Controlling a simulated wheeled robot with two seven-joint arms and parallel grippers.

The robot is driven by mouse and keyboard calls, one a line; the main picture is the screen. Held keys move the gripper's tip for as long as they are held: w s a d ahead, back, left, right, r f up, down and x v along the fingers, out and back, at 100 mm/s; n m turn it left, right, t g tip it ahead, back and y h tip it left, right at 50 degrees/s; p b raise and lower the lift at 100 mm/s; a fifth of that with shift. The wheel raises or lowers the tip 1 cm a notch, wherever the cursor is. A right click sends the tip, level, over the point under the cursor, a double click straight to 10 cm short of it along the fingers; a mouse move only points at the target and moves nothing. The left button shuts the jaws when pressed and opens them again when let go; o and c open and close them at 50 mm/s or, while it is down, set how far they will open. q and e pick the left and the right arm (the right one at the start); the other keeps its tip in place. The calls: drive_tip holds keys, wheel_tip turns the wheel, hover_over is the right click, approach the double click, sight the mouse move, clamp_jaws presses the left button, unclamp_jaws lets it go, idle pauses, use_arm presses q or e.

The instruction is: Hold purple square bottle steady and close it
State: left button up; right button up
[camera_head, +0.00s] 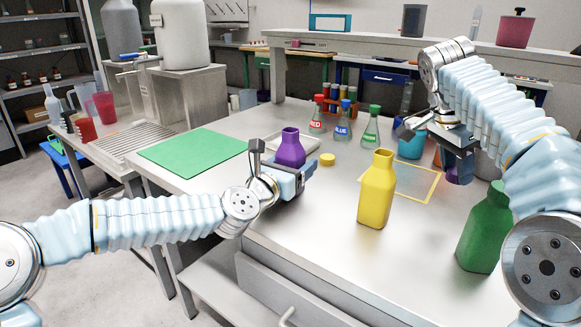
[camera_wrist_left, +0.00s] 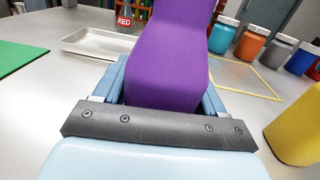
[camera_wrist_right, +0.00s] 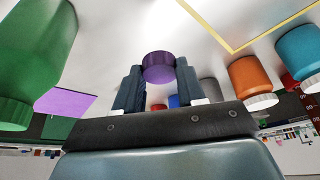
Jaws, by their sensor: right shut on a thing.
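The purple square bottle (camera_head: 290,149) stands upright on the steel table with an open neck. My left gripper (camera_head: 293,178) has its fingers on both sides of the bottle's lower body. The left wrist view shows the bottle (camera_wrist_left: 170,60) between the fingers (camera_wrist_left: 165,92); I cannot tell whether they press on it. My right gripper (camera_head: 460,150) is in the air to the right, apart from the bottle. It is shut on a round purple cap (camera_wrist_right: 158,67), which shows between its fingertips (camera_wrist_right: 157,78) in the right wrist view.
A yellow bottle (camera_head: 377,190) and a green bottle (camera_head: 486,228) stand on the near right of the table. A yellow cap (camera_head: 327,159) lies right of the purple bottle. Labelled flasks (camera_head: 342,129) stand behind. A green mat (camera_head: 192,152) lies at the left.

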sight(295, 158)
use_arm(q)
drive_tip(key=c, duration=0.6)
drive_tip(key=shift+r, duration=0.1)
